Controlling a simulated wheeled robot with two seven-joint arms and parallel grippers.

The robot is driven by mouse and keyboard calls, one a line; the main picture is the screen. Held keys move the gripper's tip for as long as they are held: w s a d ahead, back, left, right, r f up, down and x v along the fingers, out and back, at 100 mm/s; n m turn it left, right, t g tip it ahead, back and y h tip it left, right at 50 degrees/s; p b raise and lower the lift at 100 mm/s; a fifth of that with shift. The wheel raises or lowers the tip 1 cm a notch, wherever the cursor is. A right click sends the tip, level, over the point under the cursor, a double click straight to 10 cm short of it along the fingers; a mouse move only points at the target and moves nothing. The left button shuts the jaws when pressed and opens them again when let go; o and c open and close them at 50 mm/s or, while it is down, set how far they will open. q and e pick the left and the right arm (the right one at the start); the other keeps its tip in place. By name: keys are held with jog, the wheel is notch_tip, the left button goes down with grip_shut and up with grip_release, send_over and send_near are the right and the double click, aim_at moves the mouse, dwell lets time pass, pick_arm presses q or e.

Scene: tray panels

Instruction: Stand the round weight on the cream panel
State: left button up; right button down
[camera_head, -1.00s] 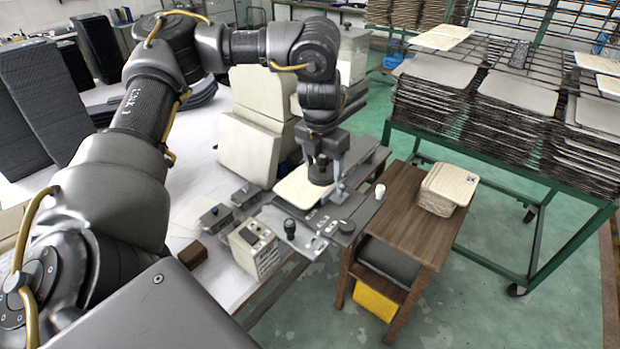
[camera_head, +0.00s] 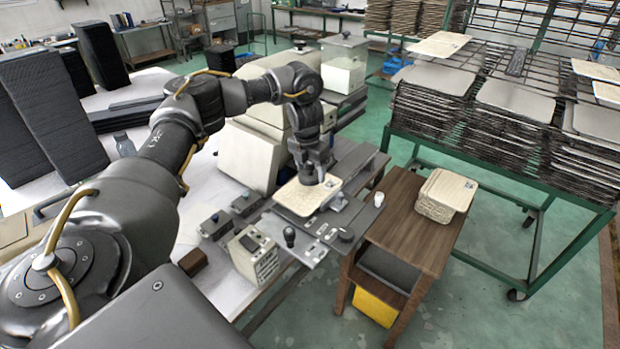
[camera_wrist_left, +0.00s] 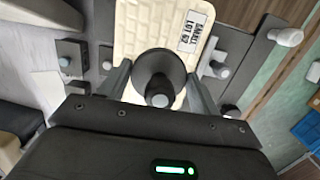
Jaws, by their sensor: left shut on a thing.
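The cream panel (camera_head: 292,201) lies flat on the grey work station in the head view. In the left wrist view the panel (camera_wrist_left: 135,25) is textured and carries a white label with black print. My left gripper (camera_head: 311,178) is over the panel's far part, pointing down. In the left wrist view my left gripper (camera_wrist_left: 161,93) has a finger on each side of the dark round weight (camera_wrist_left: 158,68), which has a knob facing the camera. It is shut on the weight. The weight is over the panel; whether it touches the panel I cannot tell. My right gripper is not in view.
A black knob (camera_head: 289,234) and a cream control box (camera_head: 253,254) are at the station's near side. A white piece (camera_head: 379,199) stands at its right edge. A brown wooden table (camera_head: 412,222) bears a stack of cream panels (camera_head: 446,193). A rack (camera_head: 500,120) stands behind.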

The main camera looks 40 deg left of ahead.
aim_at(310, 176)
pick_arm(q)
jog(key=shift+w+a+f, duration=0.2)
jog(key=shift+f, duration=0.1)
jog(key=shift+a+f+p, duration=0.1)
jog(key=shift+f+p, duration=0.15)
jog(key=shift+p, duration=0.15)
notch_tip(310, 176, down, 2)
jog(key=shift+f+p, duration=0.1)
jog(key=shift+p, duration=0.5)
jog(key=shift+w+f, duration=0.1)
jog(key=shift+f, duration=0.25)
jog(key=o, duration=1.4)
jog(key=shift+f, duration=0.1)
jog(key=shift+c, duration=0.2)
